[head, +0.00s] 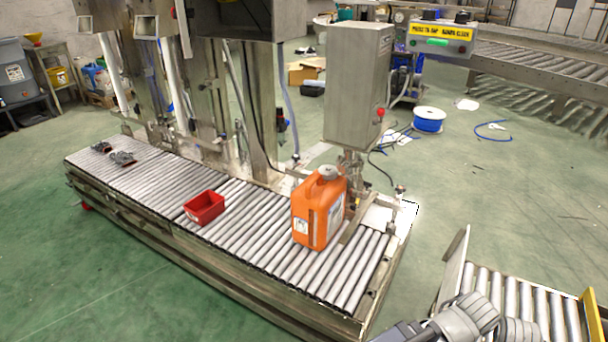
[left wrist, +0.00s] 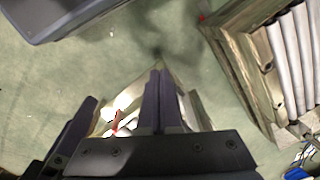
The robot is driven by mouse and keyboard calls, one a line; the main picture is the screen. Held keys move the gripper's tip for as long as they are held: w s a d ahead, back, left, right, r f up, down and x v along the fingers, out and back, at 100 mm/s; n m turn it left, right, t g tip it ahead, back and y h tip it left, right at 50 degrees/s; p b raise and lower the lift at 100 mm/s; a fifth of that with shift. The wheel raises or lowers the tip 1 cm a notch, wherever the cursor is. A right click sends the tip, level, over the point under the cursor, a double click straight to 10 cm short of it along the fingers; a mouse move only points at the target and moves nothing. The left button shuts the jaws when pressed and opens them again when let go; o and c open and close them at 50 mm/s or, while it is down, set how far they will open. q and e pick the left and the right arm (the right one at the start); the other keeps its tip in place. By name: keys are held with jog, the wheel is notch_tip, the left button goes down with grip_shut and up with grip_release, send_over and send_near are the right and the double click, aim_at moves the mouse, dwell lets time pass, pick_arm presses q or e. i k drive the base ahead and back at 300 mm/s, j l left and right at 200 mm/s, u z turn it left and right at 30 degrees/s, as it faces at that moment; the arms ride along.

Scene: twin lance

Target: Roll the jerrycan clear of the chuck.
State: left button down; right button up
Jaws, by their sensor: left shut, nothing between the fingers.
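An orange jerrycan (head: 309,222) with a grey cap (head: 328,172) stands upright on the roller conveyor (head: 262,232), near its right end. A steel cabinet (head: 356,90) rises behind it. A metal fitting (head: 351,160) under the cabinet, possibly the chuck, is close behind the cap; I cannot tell whether they touch. My left gripper (left wrist: 160,75) is shut and empty in the left wrist view, over the floor, with a conveyor edge to its right. It does not show in the head view. Grey parts of my arm show at the bottom right of the head view, without fingertips.
A red bin (head: 204,208) sits on the rollers left of the jerrycan, with bare rollers between. Dark small items (head: 121,158) lie at the far left end. Another roller section (head: 512,298) is at the lower right. Green floor in front is clear.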

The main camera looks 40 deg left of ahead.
aim_at(317, 204)
jog(key=j+z, duration=0.1)
jog(key=j, duration=0.3)
jog(key=k+j, duration=0.1)
jog(key=j, duration=0.35)
jog(key=j+z, duration=0.15)
jog(key=j, duration=0.25)
jog(key=k+j+z, duration=0.1)
jog(key=j, duration=0.3)
jog(key=k+j, duration=0.15)
jog(key=j, duration=0.25)
jog(key=k+j+z, duration=0.15)
jog(key=j, duration=0.25)
jog(key=j+z, duration=0.1)
jog(key=j, duration=0.3)
jog(key=k+j+z, duration=0.1)
jog(key=j, duration=0.25)
jog(key=k, duration=0.1)
